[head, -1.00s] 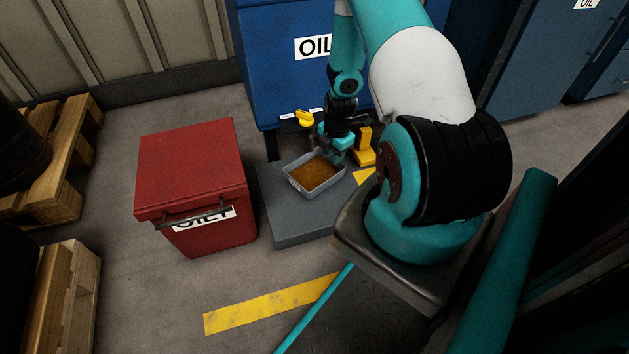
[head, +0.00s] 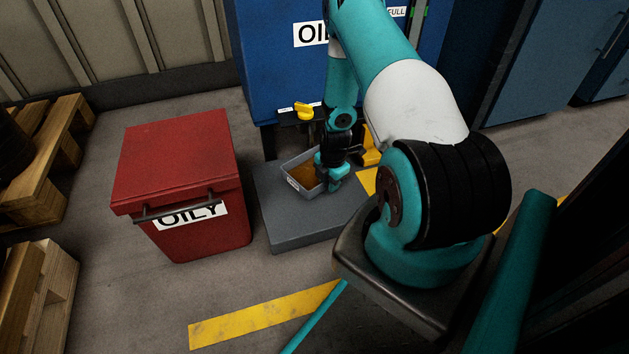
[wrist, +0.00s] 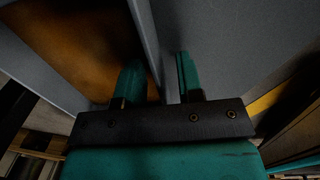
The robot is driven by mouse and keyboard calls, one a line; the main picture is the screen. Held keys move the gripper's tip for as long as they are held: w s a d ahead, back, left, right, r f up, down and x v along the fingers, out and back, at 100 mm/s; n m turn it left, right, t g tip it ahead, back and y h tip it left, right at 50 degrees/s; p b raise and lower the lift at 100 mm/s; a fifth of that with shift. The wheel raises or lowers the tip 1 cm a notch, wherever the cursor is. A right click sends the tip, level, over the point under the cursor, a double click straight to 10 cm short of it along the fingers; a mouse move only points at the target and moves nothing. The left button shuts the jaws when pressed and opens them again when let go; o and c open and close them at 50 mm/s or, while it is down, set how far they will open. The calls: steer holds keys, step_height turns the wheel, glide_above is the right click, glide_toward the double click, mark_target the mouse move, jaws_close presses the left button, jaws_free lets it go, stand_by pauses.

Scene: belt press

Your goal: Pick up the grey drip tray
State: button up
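The grey drip tray (head: 291,185) holds brown liquid and sits on a grey platform (head: 290,222) in the head view. My gripper (head: 326,186) is down at the tray's right side and hides part of it. In the wrist view, the tray's wall (wrist: 149,45) runs between the two fingers of my gripper (wrist: 160,78). One finger is on the side of the brown liquid, the other outside the wall. A gap shows between the wall and the outer finger, so the gripper looks open around the wall.
A red bin (head: 180,170) labelled OILY stands left of the platform. A blue tank (head: 275,60) labelled OIL stands behind, with a yellow valve handle (head: 304,111) low on its front. Wooden pallets (head: 40,290) are at the left. Floor in front of the bin is clear.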

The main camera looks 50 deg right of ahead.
steer(key=shift+f, duration=0.5)
steer(key=shift+r, duration=0.1)
jaws_close()
steer(key=shift+r, duration=0.15)
steer(key=shift+s+d+r+p, duration=0.15)
steer(key=shift+r+p, duration=0.3)
steer(key=shift+p, duration=0.55)
step_height(320, 180, up, 7)
steer(key=p, duration=0.5)
steer(key=s+d+p, duration=0.2)
steer(key=s, duration=0.4)
steer(key=s+d+p, duration=0.2)
steer(key=s, duration=0.4)
steer(key=s+d+f+p, duration=0.1)
steer(key=s+d+p, duration=0.1)
steer(key=s, duration=0.4)
steer(key=shift+s+d+f+p, duration=0.1)
steer(key=shift+s+d+p, duration=0.05)
steer(key=shift+s+p, duration=0.2)
